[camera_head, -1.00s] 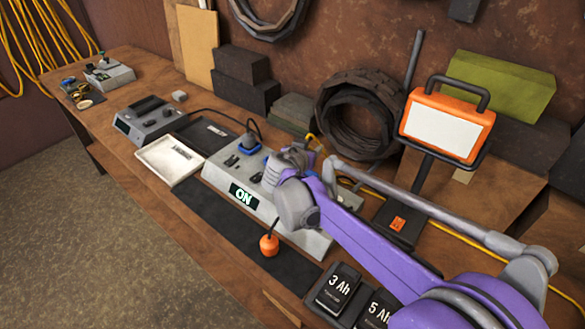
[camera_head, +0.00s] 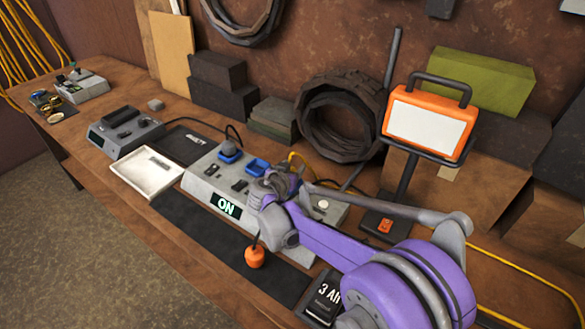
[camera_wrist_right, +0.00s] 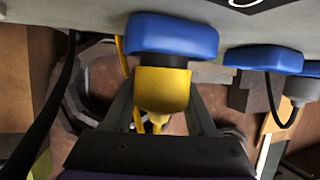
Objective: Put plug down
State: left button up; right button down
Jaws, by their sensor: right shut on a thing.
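My right gripper (camera_head: 272,186) is over the right part of the grey station (camera_head: 212,190), whose display reads ON. In the right wrist view its fingers (camera_wrist_right: 160,108) are shut around a yellow plug (camera_wrist_right: 163,88) with a yellow cable. The plug's dark collar is lined up with a blue socket (camera_wrist_right: 172,36); I cannot tell if it is seated. In the head view the gripper hides the plug, and a blue socket (camera_head: 258,166) shows beside it. A dark plug (camera_head: 229,149) sits in the neighbouring blue socket. My left gripper is out of view.
An orange knob (camera_head: 254,257) is at the station's front. A white tray (camera_head: 147,172) and a grey device (camera_head: 126,130) stand to the left. The orange work lamp (camera_head: 427,118) and coiled tyre (camera_head: 340,112) are behind. The dark mat (camera_head: 200,235) has bare room in front.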

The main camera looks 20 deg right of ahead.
jog(key=shift+f, duration=0.1)
jog(key=shift+f, duration=0.25)
jog(key=shift+c, duration=1)
grip_release()
jog(key=shift+r, duration=0.3)
jog(key=v, duration=1.2)
jog(key=shift+w+r, duration=0.1)
